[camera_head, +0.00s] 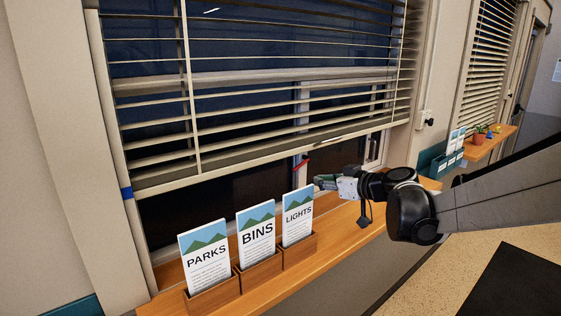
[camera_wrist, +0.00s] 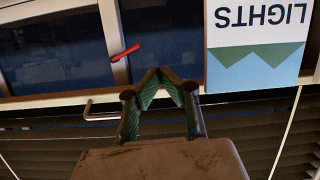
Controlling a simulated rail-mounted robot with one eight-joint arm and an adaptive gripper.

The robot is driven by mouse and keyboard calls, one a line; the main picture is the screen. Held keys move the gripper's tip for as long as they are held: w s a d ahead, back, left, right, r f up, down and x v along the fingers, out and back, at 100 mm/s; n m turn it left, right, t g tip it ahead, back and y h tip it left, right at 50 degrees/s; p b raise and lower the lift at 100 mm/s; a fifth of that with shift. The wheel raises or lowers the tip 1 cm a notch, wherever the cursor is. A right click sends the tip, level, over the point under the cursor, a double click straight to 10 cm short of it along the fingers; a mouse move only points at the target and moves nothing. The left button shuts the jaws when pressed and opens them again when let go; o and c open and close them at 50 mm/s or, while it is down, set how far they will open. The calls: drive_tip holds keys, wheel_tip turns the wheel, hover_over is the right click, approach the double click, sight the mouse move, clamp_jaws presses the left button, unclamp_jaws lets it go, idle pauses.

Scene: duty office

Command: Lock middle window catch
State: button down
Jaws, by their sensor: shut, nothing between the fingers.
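A red lever, the window catch (camera_head: 301,165), sits on the pale upright bar of the window, just under the lowered blind. It slants up to the right in the head view. In the wrist view, which appears upside down, the red catch (camera_wrist: 125,52) lies across the pale bar, up and left of my fingertips. My gripper (camera_head: 318,183) is in front of the window, to the right of and a little below the catch. In the wrist view my gripper (camera_wrist: 160,75) has its green-padded fingertips together with nothing between them. It appears apart from the catch.
Leaflets marked PARKS (camera_head: 204,257), BINS (camera_head: 256,235) and LIGHTS (camera_head: 298,215) stand in wooden holders on the wooden sill (camera_head: 340,228). The LIGHTS leaflet is close to my gripper. A slatted blind (camera_head: 250,95) hangs above. A bent metal rod (camera_wrist: 100,109) shows in the wrist view.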

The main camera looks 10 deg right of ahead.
sight(300, 165)
drive_tip(key=w+d+r+n+t+p, duration=0.1)
drive_tip(key=w+r+n+t, duration=0.1)
drive_tip(key=w, duration=0.4)
drive_tip(key=shift+d+r+n+t+y, duration=0.2)
drive_tip(key=shift+d+n+t+y, duration=0.15)
drive_tip(key=shift+n, duration=0.25)
drive_tip(key=shift+a, duration=0.15)
drive_tip(key=shift+w+a+f+p, duration=0.4)
drive_tip(key=shift+w+a+f, duration=0.25)
drive_tip(key=shift+w, duration=1.05)
drive_tip(key=shift+w+a+f+p, duration=0.45)
drive_tip(key=shift+w+a+f, duration=0.25)
drive_tip(key=shift+w, duration=1)
drive_tip(key=shift+w+a+f+p, duration=0.45)
drive_tip(key=shift+w+f, duration=0.3)
drive_tip(key=shift+w, duration=0.95)
drive_tip(key=shift+a, duration=0.2)
